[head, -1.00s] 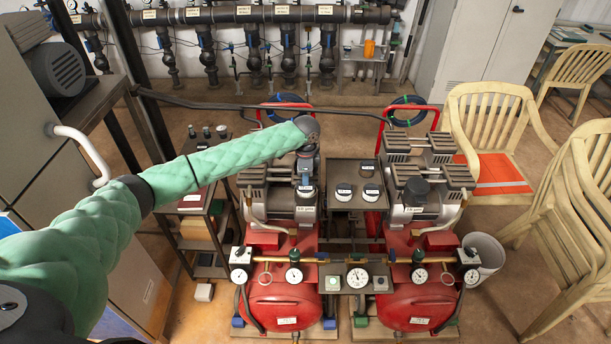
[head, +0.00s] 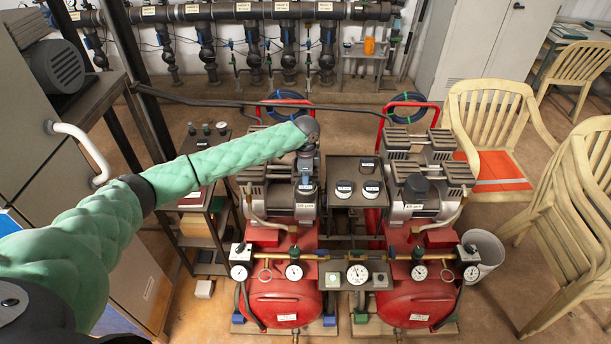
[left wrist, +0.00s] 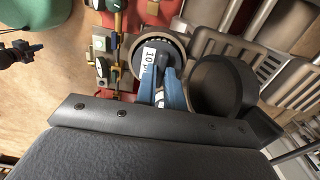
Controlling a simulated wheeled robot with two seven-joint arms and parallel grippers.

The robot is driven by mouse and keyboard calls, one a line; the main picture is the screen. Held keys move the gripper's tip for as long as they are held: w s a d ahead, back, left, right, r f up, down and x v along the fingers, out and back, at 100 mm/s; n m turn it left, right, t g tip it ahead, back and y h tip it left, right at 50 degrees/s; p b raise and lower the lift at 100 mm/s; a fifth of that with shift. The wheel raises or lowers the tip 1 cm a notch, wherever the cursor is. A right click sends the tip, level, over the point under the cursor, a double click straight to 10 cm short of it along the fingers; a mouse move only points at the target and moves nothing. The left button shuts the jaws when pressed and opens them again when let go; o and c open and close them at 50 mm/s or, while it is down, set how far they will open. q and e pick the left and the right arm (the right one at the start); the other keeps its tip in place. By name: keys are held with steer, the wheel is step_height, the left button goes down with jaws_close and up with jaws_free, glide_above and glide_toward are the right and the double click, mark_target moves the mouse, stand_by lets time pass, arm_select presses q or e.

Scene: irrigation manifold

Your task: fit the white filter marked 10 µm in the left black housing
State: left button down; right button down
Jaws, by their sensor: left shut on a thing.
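My left gripper (head: 306,172) hangs over the left compressor. In the left wrist view its blue fingers (left wrist: 160,88) are shut on the filter (left wrist: 140,64), which shows a dark round top and a white label reading "10 µ". White shows between the fingertips. A round grey-brown rim surrounds part of the dark top; I cannot tell whether it is the left housing or how deep the filter sits. A wide black cylinder (left wrist: 215,88) stands close beside the fingers. In the head view the arm and gripper hide most of the left housing. My right gripper is out of view.
A small dark table (head: 345,168) between the compressors holds two white-topped filters (head: 344,188) and a dark one. The right compressor has a black round housing (head: 416,186). Gauges (head: 357,274) and red tanks (head: 283,303) stand in front. Chairs (head: 495,130) are at right.

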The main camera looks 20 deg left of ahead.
arm_select(q)
steer(key=shift+f, duration=0.5)
steer(key=c, duration=1.2)
jaws_free()
steer(key=shift+r+p, duration=1.05)
steer(key=shift+r, duration=0.1)
steer(key=shift+r+p, duration=0.85)
steer(key=shift+r, duration=0.15)
steer(key=shift+r+p, duration=1.2)
steer(key=shift+r, duration=0.15)
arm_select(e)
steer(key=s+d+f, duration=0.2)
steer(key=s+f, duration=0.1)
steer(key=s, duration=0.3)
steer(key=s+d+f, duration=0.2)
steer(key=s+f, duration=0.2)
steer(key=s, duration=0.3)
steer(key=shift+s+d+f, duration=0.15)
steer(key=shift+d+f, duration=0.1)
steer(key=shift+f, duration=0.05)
